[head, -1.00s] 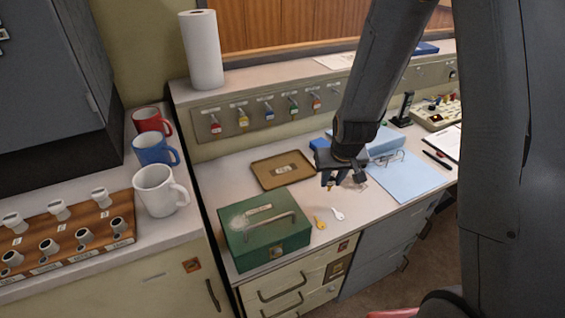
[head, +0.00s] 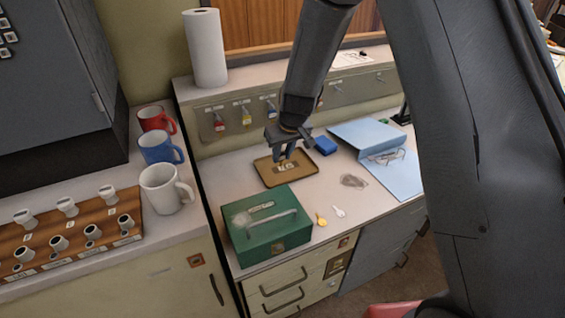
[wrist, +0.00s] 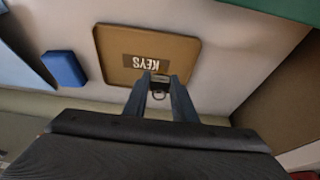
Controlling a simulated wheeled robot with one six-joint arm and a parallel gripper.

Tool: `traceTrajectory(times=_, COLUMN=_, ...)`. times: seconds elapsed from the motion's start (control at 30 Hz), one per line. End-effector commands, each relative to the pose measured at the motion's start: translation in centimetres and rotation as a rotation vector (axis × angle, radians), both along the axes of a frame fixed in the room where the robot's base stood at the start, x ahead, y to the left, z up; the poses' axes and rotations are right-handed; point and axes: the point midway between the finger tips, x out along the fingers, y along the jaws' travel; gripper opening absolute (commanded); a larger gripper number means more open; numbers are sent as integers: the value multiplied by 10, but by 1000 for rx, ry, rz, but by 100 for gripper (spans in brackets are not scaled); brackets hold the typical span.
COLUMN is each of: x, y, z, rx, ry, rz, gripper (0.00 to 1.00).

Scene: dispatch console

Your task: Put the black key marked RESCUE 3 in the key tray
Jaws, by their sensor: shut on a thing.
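The key tray (head: 263,177) is a shallow brown tray on the counter behind the green box. In the wrist view the tray (wrist: 110,72) bears a label reading KEYS. My gripper (head: 284,156) is over the tray in the head view. In the wrist view my gripper (wrist: 160,88) is shut on a small dark key (wrist: 160,80) with a ring, by the tray's lower edge. The marking on the key cannot be read, and its height above the tray is hard to tell.
A green metal box (head: 268,228) stands in front of the tray. A blue block (head: 326,145) lies to its right. A yellow key (head: 320,220) and a white key (head: 339,211) lie beside the box. Keys hang on the panel (head: 232,118) behind. A blue folder (head: 400,180) lies further right.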

Motion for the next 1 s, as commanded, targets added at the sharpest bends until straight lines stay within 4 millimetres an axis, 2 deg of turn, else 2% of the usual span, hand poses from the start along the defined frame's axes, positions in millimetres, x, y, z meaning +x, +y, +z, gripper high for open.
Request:
traceTrajectory(times=0.27, x=0, y=0, z=-35, rx=-1, ry=1, rz=0, gripper=6)
traceTrajectory(times=0.73, x=0, y=0, z=-41, rx=-1, ry=0, rz=1, gripper=6)
traceTrajectory(times=0.77, x=0, y=0, z=-40, rx=-1, ry=0, rz=1, gripper=29)
traceTrajectory(times=0.83, x=0, y=0, z=-39, rx=-1, ry=0, rz=1, gripper=41)
traceTrajectory(times=1.0, x=0, y=0, z=-39, rx=-1, ry=0, rz=0, gripper=43)
